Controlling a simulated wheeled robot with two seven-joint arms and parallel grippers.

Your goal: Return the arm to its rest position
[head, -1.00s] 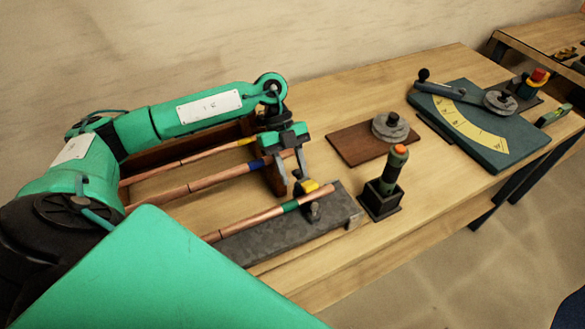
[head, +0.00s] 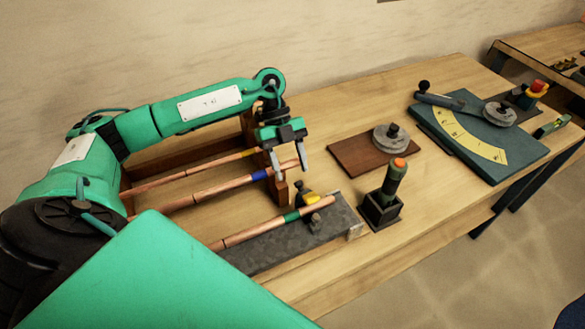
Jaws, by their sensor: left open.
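My left arm comes in from the left, and its gripper (head: 290,176) hangs fingers down over the bench. The gripper is open with nothing between its fingers. It is just above and behind the yellow clamp piece (head: 312,198) on the grey block (head: 285,243). A copper pipe with a green band (head: 275,222) lies along that block, apart from the fingers. A copper pipe with a blue band (head: 215,186) rests on the wooden rack (head: 248,130), its end passing close to the fingers. Another copper pipe with a yellow band (head: 195,170) lies behind it. My right gripper is not in view.
A torch-like tool with an orange tip (head: 396,172) stands in a dark holder (head: 381,212). A round grey weight (head: 391,138) sits on a brown board (head: 350,158). A teal bending plate (head: 505,155) with a yellow scale lies at the right. Bare bench top shows between them.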

